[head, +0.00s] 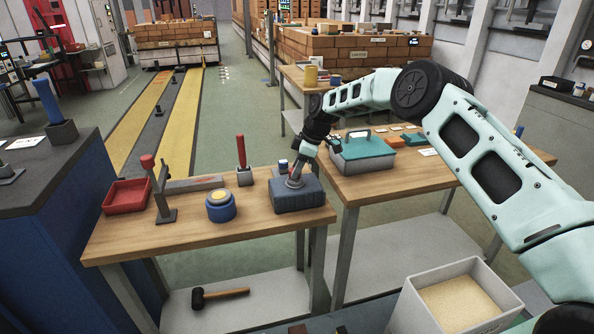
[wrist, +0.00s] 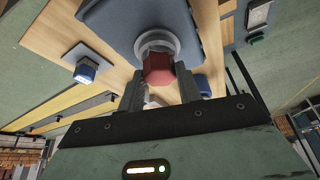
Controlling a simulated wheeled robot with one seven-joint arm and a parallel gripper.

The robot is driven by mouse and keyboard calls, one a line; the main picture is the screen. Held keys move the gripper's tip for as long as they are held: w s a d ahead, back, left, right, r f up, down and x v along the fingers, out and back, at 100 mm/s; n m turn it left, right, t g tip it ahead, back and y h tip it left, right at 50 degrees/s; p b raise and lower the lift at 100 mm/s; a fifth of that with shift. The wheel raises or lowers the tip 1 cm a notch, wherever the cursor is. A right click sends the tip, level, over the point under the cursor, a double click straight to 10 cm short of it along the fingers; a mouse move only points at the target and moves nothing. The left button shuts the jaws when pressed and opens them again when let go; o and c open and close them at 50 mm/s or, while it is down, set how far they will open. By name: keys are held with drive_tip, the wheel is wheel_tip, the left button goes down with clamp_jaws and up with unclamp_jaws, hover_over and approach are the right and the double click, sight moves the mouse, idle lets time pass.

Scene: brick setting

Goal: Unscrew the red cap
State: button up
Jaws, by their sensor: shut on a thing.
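The red cap (wrist: 158,68) sits on a round grey neck (wrist: 155,43) that stands out of a dark blue-grey block (wrist: 200,28). In the head view the block (head: 298,197) rests at the right end of the front wooden bench, and the cap is hidden there by my gripper (head: 297,178). In the wrist view my gripper (wrist: 160,73) has one finger on each side of the cap and is shut on it. The cap is at the neck; I cannot tell how far it is turned.
On the bench (head: 255,224) stand a blue round pot (head: 221,206), a red-handled tool (head: 241,160), a red-knobbed clamp (head: 160,190) and a red tray (head: 127,195). A teal-lidded toolbox (head: 362,152) is on the right bench. A bin (head: 455,300) stands at front right.

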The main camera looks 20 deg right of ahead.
drive_tip(key=o, duration=1.6)
drive_tip(key=shift+c, duration=0.2)
drive_tip(key=shift+r+p, duration=1.4)
drive_tip(key=shift+r, duration=1.6)
